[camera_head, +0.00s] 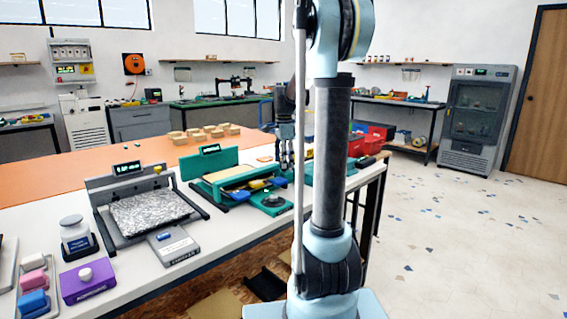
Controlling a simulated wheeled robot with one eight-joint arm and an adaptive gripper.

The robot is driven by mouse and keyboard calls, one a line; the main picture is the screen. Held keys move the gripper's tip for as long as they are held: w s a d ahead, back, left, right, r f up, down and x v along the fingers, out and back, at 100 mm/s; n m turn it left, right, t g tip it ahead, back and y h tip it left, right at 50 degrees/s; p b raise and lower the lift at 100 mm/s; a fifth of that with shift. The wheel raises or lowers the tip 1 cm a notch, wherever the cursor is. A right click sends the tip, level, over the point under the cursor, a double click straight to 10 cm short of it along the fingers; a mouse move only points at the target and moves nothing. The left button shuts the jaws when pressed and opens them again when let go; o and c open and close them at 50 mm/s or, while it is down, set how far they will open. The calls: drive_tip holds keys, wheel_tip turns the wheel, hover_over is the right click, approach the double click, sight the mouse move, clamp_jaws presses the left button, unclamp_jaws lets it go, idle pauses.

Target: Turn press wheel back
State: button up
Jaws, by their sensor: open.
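My gripper (284,163) points down over the far right part of the bench, just left of my dark arm column. Its fingers are small here, with a gap between them, and hold nothing that I can see. A green press-like machine (211,168) with a small display stands left of it. More green machine parts show right of my column, which hides what lies between.
A grey machine (128,185) with a speckled plate, a jar (74,235), a grey box (173,246) and a purple box (86,281) stand on the white bench left. Several tan blocks (208,132) lie on its orange part. The floor at right is clear.

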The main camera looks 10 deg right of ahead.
drive_tip(key=shift+f, duration=0.2)
drive_tip(key=c, duration=1.1)
drive_tip(key=n, duration=0.9)
drive_tip(key=shift+o, duration=0.2)
drive_tip(key=shift+n, duration=0.3)
